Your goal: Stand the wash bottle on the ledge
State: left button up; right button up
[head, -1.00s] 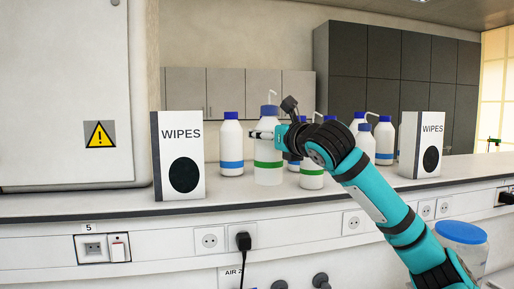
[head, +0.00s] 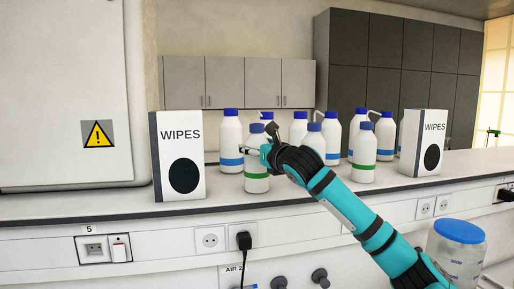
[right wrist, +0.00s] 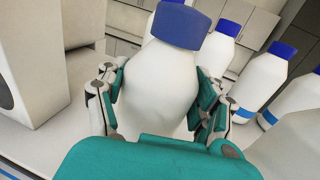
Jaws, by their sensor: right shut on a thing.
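The wash bottle (head: 257,184) is white with a blue cap and a green band. It is upright at the front of the white ledge (head: 225,198), right of the left wipes box. Its base looks at or very close to the ledge surface; I cannot tell if it touches. My right gripper (head: 256,151) is shut around the bottle's upper body. In the right wrist view the fingers (right wrist: 158,100) lie on both sides of the white body (right wrist: 158,85), under the blue cap. The band is hidden there. My left gripper is not in view.
Wipes boxes stand at left (head: 180,140) and right (head: 424,140). Several similar white bottles stand behind and to the right, including a blue-banded one (head: 231,145) and a green-banded one (head: 364,155). A blue-lidded jar (head: 458,235) is at lower right.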

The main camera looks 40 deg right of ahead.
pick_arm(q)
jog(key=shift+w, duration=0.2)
pick_arm(e)
jog(key=shift+s+a+r, duration=0.1)
jog(key=o, duration=1.1)
jog(key=shift+f, duration=0.2)
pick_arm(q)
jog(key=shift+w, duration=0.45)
pick_arm(e)
jog(key=o, duration=0.5)
jog(key=shift+r, duration=0.15)
pick_arm(q)
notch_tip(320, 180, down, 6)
jog(key=b, duration=0.6)
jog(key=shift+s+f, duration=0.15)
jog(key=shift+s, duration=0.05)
pick_arm(e)
jog(key=v, duration=1.2)
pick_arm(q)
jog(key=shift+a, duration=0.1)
